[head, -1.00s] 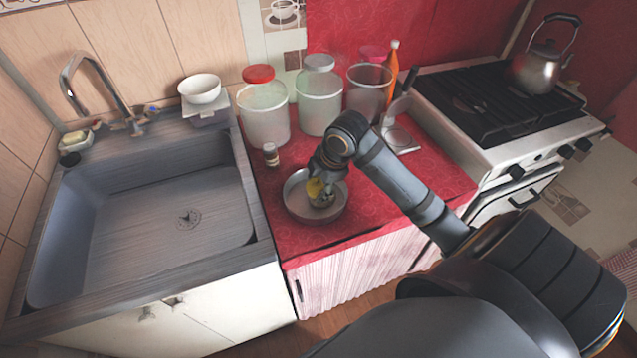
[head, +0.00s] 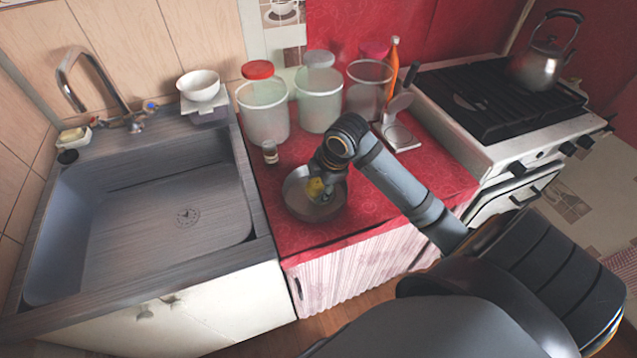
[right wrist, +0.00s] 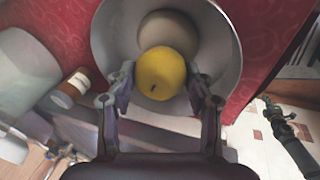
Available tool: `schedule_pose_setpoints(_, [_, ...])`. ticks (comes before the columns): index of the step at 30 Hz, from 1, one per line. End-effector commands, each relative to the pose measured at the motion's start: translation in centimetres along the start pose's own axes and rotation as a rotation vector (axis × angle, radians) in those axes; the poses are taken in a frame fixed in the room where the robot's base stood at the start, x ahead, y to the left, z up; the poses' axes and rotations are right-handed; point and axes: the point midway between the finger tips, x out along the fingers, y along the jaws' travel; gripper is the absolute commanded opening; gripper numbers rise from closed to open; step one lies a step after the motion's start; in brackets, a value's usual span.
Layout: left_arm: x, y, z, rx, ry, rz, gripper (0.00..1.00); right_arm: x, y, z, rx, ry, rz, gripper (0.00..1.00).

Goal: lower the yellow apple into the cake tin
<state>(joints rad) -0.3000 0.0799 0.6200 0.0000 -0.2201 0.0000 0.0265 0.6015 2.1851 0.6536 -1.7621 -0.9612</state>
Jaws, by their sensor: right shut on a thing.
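The yellow apple (right wrist: 161,72) is between the two fingers of my right gripper (right wrist: 162,84). In the head view the apple (head: 315,187) shows below my right gripper (head: 328,172), over the inside of the cake tin. The cake tin (head: 296,208) is a round grey metal pan on the red counter. In the right wrist view its pale wall (right wrist: 226,48) surrounds the apple. Whether the apple touches the tin's floor cannot be told. A round beige thing (right wrist: 168,28) shows inside the tin beyond the apple. My left gripper is not in view.
A small brown bottle (head: 270,152) stands just behind the tin. Several large jars, one with a red lid (head: 258,70), line the wall. A scale (head: 402,138) is back right. The sink (head: 150,210) lies left, the stove (head: 500,100) right.

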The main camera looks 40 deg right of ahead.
Motion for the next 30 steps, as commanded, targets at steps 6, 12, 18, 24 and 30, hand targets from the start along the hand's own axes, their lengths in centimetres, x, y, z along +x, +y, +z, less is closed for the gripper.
schedule_pose_setpoints(6, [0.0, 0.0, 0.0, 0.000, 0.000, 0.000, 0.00, 0.1, 0.0, 0.0, 0.000, 0.000, 0.000, 0.19])
schedule_pose_setpoints(12, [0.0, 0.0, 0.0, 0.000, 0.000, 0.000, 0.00, 0.0, 0.0, 0.0, 0.000, 0.000, 0.000, 0.75])
schedule_pose_setpoints(18, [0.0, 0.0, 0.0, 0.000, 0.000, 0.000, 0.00, 0.0, 0.0, 0.0, 0.000, 0.000, 0.000, 0.79])
schedule_pose_setpoints(24, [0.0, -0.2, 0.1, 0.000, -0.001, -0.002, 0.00, -0.3, 0.1, 0.0, -0.002, -0.001, 0.002, 0.79])
schedule_pose_setpoints(30, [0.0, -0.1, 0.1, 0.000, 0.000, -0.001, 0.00, -3.7, 0.2, 0.2, -0.006, -0.007, 0.007, 0.79])
